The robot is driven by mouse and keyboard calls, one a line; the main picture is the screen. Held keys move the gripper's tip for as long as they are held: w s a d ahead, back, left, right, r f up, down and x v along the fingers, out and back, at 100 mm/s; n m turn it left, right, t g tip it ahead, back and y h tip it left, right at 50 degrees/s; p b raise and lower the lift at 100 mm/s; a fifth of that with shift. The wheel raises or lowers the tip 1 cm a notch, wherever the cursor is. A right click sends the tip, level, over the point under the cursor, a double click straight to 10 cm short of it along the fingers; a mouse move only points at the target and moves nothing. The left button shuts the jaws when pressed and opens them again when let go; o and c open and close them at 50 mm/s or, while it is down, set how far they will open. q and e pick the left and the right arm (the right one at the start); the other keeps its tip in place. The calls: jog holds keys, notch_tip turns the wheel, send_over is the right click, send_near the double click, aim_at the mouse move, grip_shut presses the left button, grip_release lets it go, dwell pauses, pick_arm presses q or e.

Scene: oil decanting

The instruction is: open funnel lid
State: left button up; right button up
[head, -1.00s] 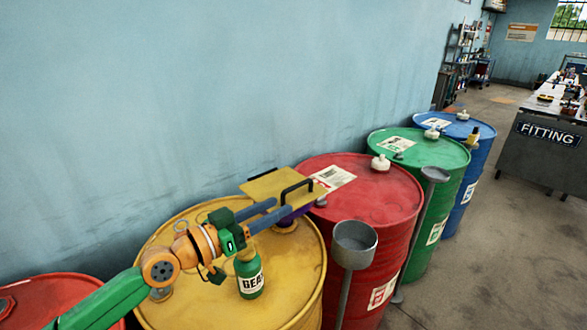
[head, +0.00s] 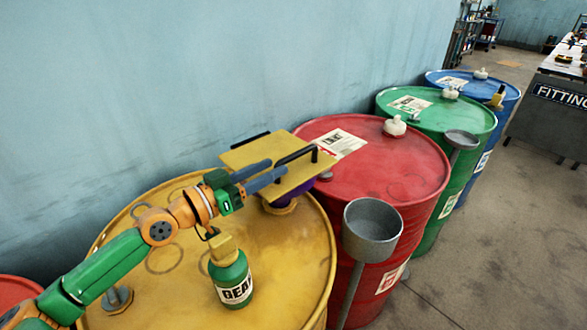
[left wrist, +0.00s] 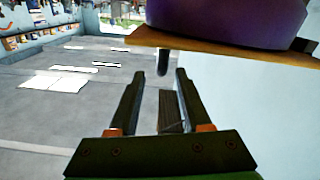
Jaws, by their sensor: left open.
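The yellow square funnel lid (head: 255,152) has black bar handles (head: 297,155) and lies over the purple funnel (head: 302,192), on the yellow drum. Most of the funnel is hidden under the lid. My left gripper (head: 278,167) is open, its fingers over the lid and its tips close to the near handle. In the left wrist view, the purple funnel (left wrist: 225,22) and lid edge (left wrist: 210,42) appear at the top. A dark handle end (left wrist: 163,62) shows between the open fingertips (left wrist: 160,74); I cannot tell whether they touch it. My right gripper is out of view.
The yellow drum (head: 190,275) carries a green gear oil bottle (head: 230,270) below my left forearm. A grey cup on a stand (head: 372,230) stands at the front. Red (head: 385,175), green (head: 455,120) and blue drums (head: 505,95) line the wall. The floor at right is clear.

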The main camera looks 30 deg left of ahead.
aim_at(282, 161)
pick_arm(q)
jog(key=shift+w, duration=0.2)
jog(key=p+x, duration=0.4)
jog(key=x, duration=0.1)
jog(key=shift+w+r, duration=0.1)
jog(key=shift+w, duration=0.25)
jog(key=shift+w+d, duration=0.35)
jog(key=shift+w, duration=0.25)
grip_shut()
dwell(0.6)
